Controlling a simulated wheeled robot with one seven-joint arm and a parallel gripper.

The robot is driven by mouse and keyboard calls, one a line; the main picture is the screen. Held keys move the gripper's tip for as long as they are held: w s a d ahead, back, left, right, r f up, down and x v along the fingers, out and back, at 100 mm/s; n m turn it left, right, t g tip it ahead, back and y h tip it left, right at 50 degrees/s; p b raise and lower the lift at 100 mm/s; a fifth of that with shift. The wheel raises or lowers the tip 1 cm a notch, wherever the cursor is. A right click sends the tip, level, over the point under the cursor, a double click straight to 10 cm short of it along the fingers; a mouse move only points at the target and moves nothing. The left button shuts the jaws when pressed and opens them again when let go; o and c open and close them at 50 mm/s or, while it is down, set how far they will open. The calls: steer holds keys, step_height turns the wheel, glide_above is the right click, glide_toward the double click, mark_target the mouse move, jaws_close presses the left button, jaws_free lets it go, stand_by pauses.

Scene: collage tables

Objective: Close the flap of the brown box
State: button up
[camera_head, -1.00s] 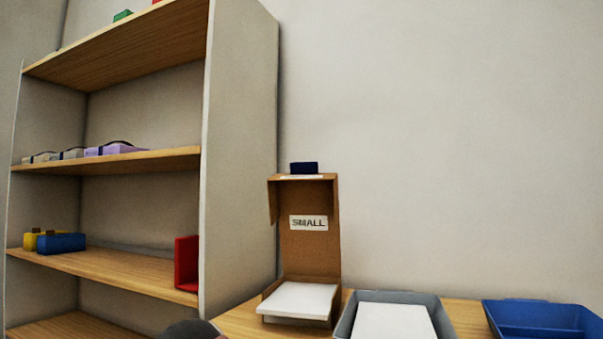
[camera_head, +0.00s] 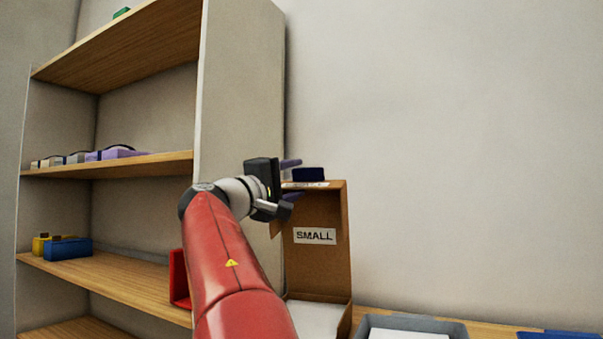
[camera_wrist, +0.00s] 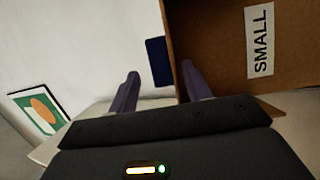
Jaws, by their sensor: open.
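The brown box (camera_head: 316,260) stands on the table with its flap raised upright, and a white label reading SMALL (camera_head: 314,236) is on the flap's inner face. A dark blue tab (camera_head: 309,174) sits at the flap's top edge. White content (camera_head: 318,316) lies in the box's base, partly hidden by my arm. My gripper (camera_head: 291,179) is open at the flap's upper left edge. In the wrist view, the gripper's two purple fingers (camera_wrist: 160,88) are apart, with the blue tab (camera_wrist: 158,61) and the flap's edge ahead between them. I cannot tell whether they touch the flap.
A shelf unit (camera_head: 235,130) with several small cases stands at the left. A red object (camera_head: 179,280) is on its lower shelf beside my arm. A grey tray (camera_head: 366,326) and a blue tray (camera_head: 560,335) are to the right. The wall behind is bare.

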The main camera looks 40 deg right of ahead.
steer(key=shift+p+x, duration=0.3)
steer(key=shift+x, duration=1.05)
jaws_close()
